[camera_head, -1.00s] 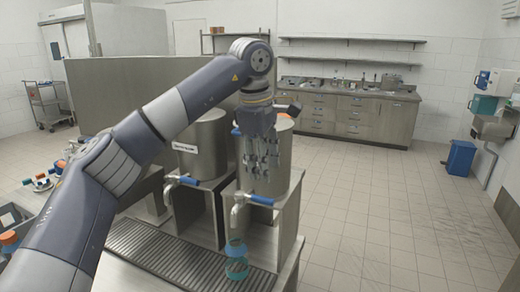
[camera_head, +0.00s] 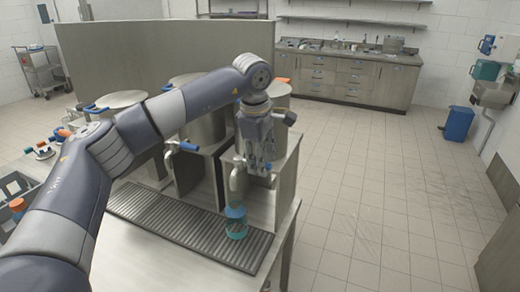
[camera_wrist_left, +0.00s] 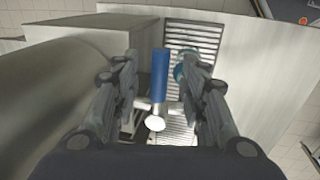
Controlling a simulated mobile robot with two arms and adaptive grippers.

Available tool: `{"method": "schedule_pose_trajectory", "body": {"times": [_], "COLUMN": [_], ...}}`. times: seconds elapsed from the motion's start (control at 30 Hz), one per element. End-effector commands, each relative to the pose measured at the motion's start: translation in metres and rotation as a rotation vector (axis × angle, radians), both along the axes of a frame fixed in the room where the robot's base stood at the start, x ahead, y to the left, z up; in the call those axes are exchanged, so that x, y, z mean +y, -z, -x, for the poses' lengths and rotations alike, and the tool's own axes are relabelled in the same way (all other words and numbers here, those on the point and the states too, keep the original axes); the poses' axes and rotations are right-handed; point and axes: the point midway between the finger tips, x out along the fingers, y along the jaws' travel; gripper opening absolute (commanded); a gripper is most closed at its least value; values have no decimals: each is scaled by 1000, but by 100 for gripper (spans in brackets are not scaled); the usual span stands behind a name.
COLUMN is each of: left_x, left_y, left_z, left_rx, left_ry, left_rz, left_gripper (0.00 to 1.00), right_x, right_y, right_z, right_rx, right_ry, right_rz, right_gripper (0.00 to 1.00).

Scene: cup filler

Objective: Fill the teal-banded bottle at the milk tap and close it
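The teal-banded bottle (camera_head: 236,222) stands upright on the slatted drip grate, under the spout (camera_head: 237,180) of the rightmost tap. Its teal side also shows in the left wrist view (camera_wrist_left: 180,72), partly behind a finger. My left gripper (camera_head: 259,168) points down at this tap, above and slightly right of the bottle. In the left wrist view its fingers (camera_wrist_left: 160,92) are apart, with the tap's blue lever (camera_wrist_left: 160,75) between them and no clear contact. No label on this tap's tank (camera_head: 279,92) is readable. Whether liquid flows, I cannot tell. My right gripper is out of view.
Another tap with a blue lever (camera_head: 188,147) is on the neighbouring tank (camera_head: 203,125), left of my gripper. Several caps (camera_head: 42,150) sit at the far left, near a rack (camera_head: 15,185). The drip grate (camera_head: 160,217) is clear left of the bottle.

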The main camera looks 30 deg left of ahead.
Motion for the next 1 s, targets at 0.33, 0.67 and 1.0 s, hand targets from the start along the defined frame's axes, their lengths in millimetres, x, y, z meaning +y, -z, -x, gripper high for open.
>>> {"method": "schedule_pose_trajectory", "body": {"times": [0.33,0.67,1.0], "left_x": [0,0,3], "left_y": [0,0,-1], "left_z": [0,0,16], "left_rx": [0,0,-1], "left_ry": [-1,2,238], "left_rz": [0,1,1], "left_gripper": [12,0,0], "right_x": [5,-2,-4], "right_y": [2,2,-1], "right_z": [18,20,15], "right_rx": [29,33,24], "right_ry": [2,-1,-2], "right_rz": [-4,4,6], "right_gripper": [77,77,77]}}
